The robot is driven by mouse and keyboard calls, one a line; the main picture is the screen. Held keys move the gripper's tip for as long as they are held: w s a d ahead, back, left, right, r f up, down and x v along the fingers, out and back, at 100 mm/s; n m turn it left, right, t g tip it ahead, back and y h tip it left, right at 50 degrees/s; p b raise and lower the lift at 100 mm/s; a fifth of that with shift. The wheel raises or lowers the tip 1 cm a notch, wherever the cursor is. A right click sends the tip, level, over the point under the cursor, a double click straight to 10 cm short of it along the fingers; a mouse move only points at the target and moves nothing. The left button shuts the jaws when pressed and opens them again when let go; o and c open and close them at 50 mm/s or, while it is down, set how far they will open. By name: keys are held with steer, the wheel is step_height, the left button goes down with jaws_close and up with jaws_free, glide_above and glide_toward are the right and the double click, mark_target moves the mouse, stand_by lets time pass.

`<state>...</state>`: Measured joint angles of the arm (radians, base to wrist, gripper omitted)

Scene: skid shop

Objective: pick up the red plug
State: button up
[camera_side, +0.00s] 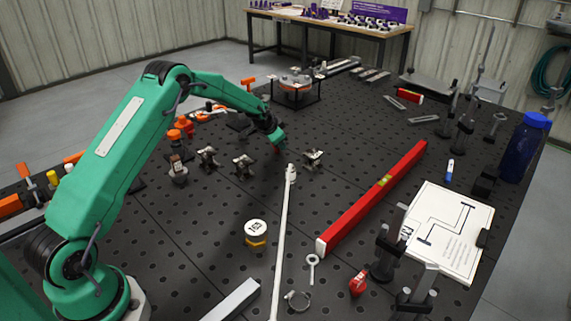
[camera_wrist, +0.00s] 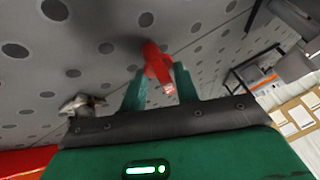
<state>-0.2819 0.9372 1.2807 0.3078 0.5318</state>
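The red plug (camera_wrist: 156,62) shows in the wrist view between the two teal fingers of my gripper (camera_wrist: 161,72). Its paler end (camera_wrist: 169,89) points back toward the palm. The fingers stand apart, one on each side of the plug, with little gap at their tips. Whether both press on it cannot be told. In the side view my gripper (camera_side: 278,143) is low over the black perforated table, with a small bit of red (camera_side: 277,151) at its tips. Most of the plug is hidden there, and whether it touches the table is unclear.
A small metal clamp block (camera_side: 312,159) stands just right of my gripper, and other blocks (camera_side: 243,166) stand to its left. A long white bar (camera_side: 284,235) and a red level (camera_side: 372,199) lie nearby. A small red object (camera_side: 358,283) lies near the front.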

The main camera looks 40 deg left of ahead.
steer(key=shift+r, duration=0.1)
steer(key=shift+c, duration=0.3)
steer(key=shift+r, duration=0.75)
step_height(320, 180, up, 2)
steer(key=shift+r, duration=0.2)
steer(key=s+d+r, duration=0.1)
steer(key=d+r, duration=0.2)
steer(key=d, duration=0.2)
steer(key=s+d+r+h, duration=0.1)
steer(key=s+d+r, duration=0.1)
steer(key=d+r, duration=0.2)
steer(key=shift+d, duration=1.2)
steer(key=s+d+r+m, duration=0.1)
steer(key=s+d+r, duration=0.3)
steer(key=s, duration=0.5)
steer(key=s+d+r+m+h, duration=0.1)
steer(key=s+d+r, duration=0.3)
steer(key=s, duration=0.6)
steer(key=shift+s+r, duration=0.15)
steer(key=shift+r, duration=0.5)
